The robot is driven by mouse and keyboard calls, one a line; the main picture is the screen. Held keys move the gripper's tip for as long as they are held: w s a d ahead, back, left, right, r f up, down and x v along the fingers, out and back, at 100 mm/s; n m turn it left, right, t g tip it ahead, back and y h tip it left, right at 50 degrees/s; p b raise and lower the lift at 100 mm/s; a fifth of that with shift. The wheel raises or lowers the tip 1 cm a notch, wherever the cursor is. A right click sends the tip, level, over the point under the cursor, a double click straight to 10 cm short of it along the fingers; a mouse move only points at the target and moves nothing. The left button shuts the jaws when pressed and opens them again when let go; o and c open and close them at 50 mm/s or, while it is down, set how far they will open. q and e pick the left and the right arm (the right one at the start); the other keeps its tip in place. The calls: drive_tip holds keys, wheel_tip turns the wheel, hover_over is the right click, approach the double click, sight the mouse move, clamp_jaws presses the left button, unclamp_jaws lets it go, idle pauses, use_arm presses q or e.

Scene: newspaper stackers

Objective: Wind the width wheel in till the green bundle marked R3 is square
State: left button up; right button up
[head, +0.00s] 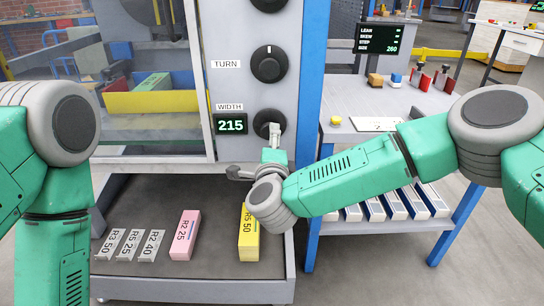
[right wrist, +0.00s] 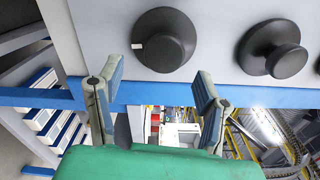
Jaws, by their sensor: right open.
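The width wheel (head: 264,118) is a dark round knob beside a WIDTH display (head: 231,125) reading 215. In the right wrist view the lowest wheel (right wrist: 170,38) has a white mark on its left side. My right gripper (head: 253,152) is open and empty in front of the wheel and partly hides it in the head view. In the right wrist view its two fingers (right wrist: 160,85) are spread towards the wheel; contact cannot be told. A green bundle (head: 152,85) lies behind the glass, partly hidden by a yellow plate (head: 150,102); no R3 mark is legible. My left gripper is out of view.
A TURN knob (head: 267,64) sits above the width wheel. The front tray (head: 190,284) holds grey label plates (head: 130,245), a pink block (head: 185,235) and a yellow block (head: 248,240). A screen (head: 383,39) on the right lists LEAN, SKEW, STEP and 260.

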drive_tip(key=s, duration=0.6)
drive_tip(key=shift+s, duration=0.4)
drive_tip(key=shift+f, duration=0.15)
